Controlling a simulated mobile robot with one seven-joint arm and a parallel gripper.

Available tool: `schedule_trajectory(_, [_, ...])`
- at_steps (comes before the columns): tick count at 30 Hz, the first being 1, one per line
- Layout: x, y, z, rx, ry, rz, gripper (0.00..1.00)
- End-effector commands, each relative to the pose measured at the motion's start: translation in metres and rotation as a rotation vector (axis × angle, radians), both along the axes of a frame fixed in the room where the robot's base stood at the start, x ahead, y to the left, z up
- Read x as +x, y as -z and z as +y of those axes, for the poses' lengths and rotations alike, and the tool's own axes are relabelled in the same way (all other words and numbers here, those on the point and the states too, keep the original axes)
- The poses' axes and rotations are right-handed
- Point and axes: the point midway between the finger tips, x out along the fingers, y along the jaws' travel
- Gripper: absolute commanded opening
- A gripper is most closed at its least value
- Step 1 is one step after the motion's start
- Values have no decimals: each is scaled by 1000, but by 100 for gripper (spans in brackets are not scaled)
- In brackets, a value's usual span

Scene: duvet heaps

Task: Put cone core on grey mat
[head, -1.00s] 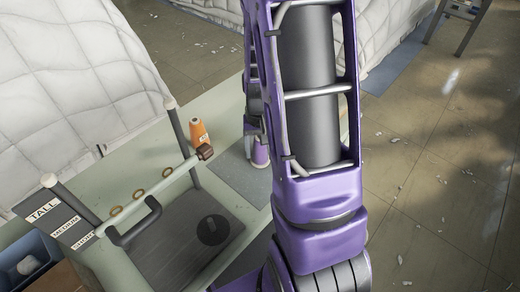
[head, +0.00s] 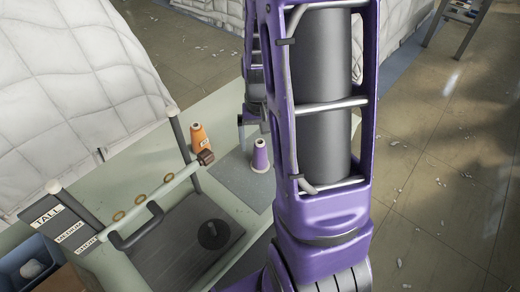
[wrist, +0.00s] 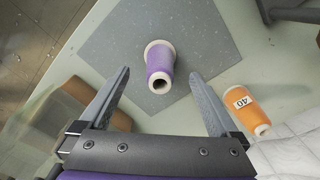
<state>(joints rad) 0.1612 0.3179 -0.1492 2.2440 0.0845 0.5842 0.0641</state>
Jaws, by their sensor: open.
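The purple cone core (head: 261,157) stands upright on the grey mat (head: 236,179), wide pale base down. In the wrist view the purple cone core (wrist: 160,62) shows its dark top hole, with the grey mat (wrist: 110,45) around it. My gripper (wrist: 159,74) is open and empty, with its fingers to either side of the purple cone core in that view and apart from it. In the head view my gripper (head: 253,128) is partly hidden by my arm, just behind and above the purple cone core.
An orange cone (head: 198,138) labelled 40 stands off the mat, to its left. A rail gauge frame (head: 150,200) with TALL, MEDIUM and SHORT labels stands at the front left over a dark board. A blue bin (head: 35,265) is at lower left. Quilted white heaps (head: 75,90) rise behind.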

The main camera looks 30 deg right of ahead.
Motion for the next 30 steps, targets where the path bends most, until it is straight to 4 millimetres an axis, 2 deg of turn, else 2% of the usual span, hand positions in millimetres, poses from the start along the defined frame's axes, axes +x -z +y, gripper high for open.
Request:
schedule_trajectory(1, [1,-16,0,-2,0,-6,97])
schedule_trajectory(3, [1,-30,0,-1,-1,-5,97])
schedule_trajectory(10, [1,-60,0,0,-1,-2,97])
schedule_trajectory(15, [0,-66,0,0,0,0,97])
schedule_trajectory(30, [2,-66,0,-2,7,-6,97])
